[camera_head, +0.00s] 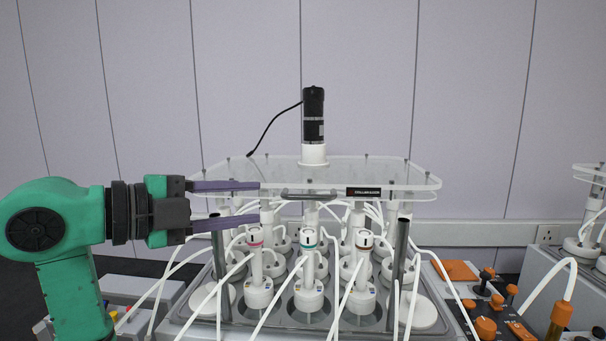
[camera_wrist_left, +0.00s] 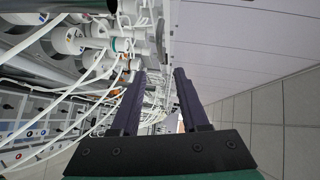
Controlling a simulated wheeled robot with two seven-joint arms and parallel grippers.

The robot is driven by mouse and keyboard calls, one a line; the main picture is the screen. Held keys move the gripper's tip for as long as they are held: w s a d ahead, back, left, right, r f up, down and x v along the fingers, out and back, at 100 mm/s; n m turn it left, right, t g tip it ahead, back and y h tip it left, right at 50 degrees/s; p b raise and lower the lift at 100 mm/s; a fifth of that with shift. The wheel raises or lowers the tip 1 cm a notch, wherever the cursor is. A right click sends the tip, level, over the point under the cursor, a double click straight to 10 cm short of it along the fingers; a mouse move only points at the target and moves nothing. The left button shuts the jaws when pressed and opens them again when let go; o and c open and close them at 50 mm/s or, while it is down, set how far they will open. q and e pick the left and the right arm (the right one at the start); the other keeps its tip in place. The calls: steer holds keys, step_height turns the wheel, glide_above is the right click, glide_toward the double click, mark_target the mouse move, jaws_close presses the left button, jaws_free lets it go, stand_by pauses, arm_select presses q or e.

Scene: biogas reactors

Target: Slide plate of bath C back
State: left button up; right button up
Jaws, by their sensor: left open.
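The left wrist view also shows the open gripper (camera_wrist_left: 160,72) beside white bottles and tubes. My right gripper is out of view.
Several white-capped bottles (camera_head: 308,290) with white tubes stand in the bath below the plate. Dark grey posts (camera_head: 400,255) rise near its front corners. A panel with orange knobs (camera_head: 485,327) is at the right. A wall (camera_head: 490,90) stands behind.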

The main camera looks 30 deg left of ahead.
mark_target(303, 198)
arm_select(q)
steer(key=p+x, duration=0.5)
steer(key=x, duration=0.7)
steer(key=shift+w, duration=0.35)
steer(key=shift+s+a, duration=0.1)
steer(key=shift+s, duration=0.05)
jaws_close()
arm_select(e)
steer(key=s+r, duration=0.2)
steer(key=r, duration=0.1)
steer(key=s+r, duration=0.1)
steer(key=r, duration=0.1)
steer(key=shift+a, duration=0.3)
arm_select(q)
steer(key=shift+f, duration=0.1)
